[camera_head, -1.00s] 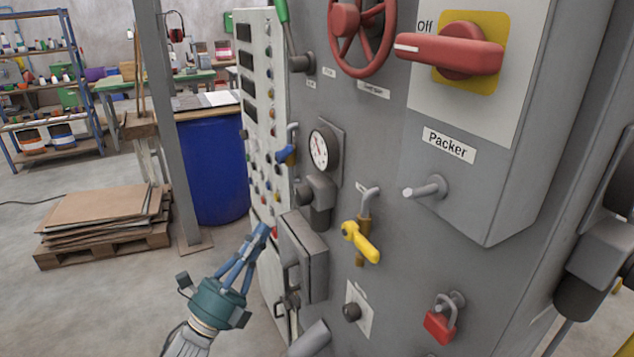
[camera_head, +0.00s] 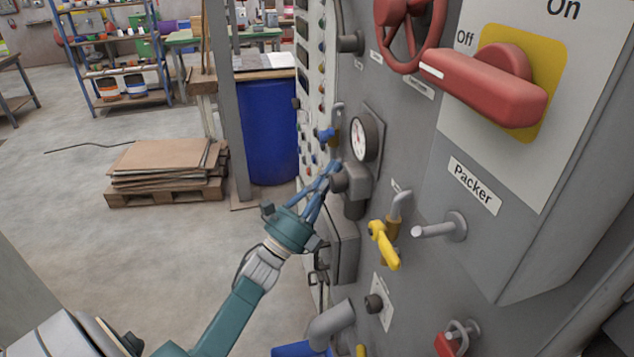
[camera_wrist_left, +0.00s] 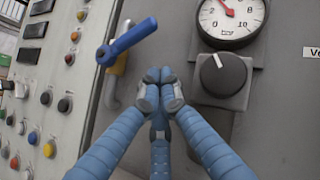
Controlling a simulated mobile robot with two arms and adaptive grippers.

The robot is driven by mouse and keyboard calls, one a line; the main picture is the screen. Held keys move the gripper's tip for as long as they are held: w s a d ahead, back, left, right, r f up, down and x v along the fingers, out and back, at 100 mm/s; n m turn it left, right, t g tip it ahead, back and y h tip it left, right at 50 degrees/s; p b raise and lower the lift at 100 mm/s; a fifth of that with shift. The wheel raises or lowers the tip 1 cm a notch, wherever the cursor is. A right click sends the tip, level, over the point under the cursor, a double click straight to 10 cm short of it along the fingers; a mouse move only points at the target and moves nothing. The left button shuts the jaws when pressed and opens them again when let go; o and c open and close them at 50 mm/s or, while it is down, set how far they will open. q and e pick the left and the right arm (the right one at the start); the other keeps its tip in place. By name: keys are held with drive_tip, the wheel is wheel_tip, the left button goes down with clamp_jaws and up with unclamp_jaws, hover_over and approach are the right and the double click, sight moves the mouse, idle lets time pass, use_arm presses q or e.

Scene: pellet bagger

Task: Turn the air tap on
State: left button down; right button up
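A small tap with a blue lever (camera_head: 326,133) is on the grey machine face, left of the round gauge (camera_head: 364,138). In the left wrist view its blue lever (camera_wrist_left: 127,41) slants up to the right across a brass body. A second tap with a yellow lever (camera_head: 384,246) sits lower right, its lever slanting down. Its small label is unreadable, so I cannot tell by label which tap is for air. My left gripper (camera_head: 331,172) has its fingers together and empty, just below the blue tap and apart from it. These fingertips (camera_wrist_left: 160,88) are left of the black knob (camera_wrist_left: 223,75). My right gripper is out of view.
A button panel (camera_wrist_left: 50,80) stands left of the blue tap. The regulator under the gauge is close right of my fingers. A grey box (camera_head: 343,250) juts out below. The red Packer switch (camera_head: 485,85) and red handwheel (camera_head: 408,35) are at upper right. Open floor lies left.

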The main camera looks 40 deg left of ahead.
sight(326, 135)
use_arm(q)
drive_tip(key=r, duration=0.1)
drive_tip(key=w+a+r+p, duration=0.1)
drive_tip(key=r, duration=0.1)
drive_tip(key=shift+w+a+r+p, duration=0.15)
drive_tip(key=shift+a+r+p, duration=0.1)
drive_tip(key=shift+a+p, duration=0.15)
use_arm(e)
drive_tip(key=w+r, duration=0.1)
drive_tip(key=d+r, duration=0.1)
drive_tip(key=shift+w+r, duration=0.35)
use_arm(q)
drive_tip(key=shift+r, duration=0.2)
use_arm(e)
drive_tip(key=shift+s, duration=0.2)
